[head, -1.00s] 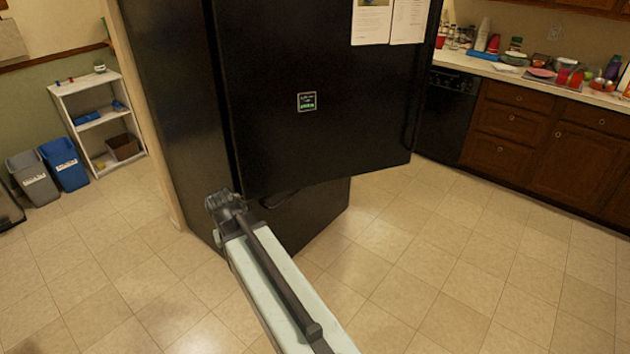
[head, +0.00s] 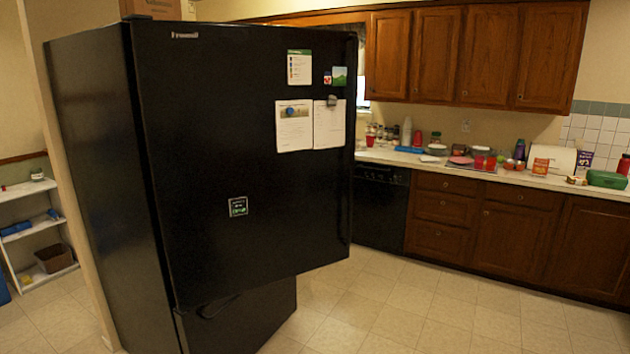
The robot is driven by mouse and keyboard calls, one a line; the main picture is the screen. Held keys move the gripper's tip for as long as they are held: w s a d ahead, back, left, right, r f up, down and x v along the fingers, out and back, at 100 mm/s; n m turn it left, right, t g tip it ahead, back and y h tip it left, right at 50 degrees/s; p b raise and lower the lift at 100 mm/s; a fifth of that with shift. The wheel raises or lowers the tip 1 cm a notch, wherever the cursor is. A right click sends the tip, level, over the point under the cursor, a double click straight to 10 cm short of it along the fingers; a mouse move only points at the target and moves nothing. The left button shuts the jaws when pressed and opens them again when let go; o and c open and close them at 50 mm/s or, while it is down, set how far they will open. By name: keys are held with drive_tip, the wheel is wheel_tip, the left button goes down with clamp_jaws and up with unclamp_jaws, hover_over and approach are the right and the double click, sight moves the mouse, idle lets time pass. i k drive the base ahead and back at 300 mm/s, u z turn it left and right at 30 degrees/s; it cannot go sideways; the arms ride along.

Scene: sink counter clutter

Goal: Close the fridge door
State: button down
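The black fridge (head: 105,190) stands at the left. Its upper door (head: 195,150) faces me, with papers and magnets on it. The door's right side reaches well past the lower freezer drawer (head: 250,318), so the door looks swung out from the body, with its left edge at the fridge's corner. A dark upright handle (head: 350,150) runs along the door's right edge. The inside of the fridge and any gap behind the door are hidden from here. My gripper is not in view now.
Wooden lower cabinets (head: 490,232) and a black dishwasher (head: 380,207) line the back right under a cluttered counter. A white shelf (head: 35,227) stands at the far left behind a wall edge. The tiled floor (head: 420,305) at the front right is clear.

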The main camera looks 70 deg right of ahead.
sight(209, 92)
drive_tip(key=u, duration=1.65)
drive_tip(key=k, duration=2.05)
drive_tip(key=z, duration=1.05)
drive_tip(key=i, duration=1.05)
drive_tip(key=u, duration=0.05)
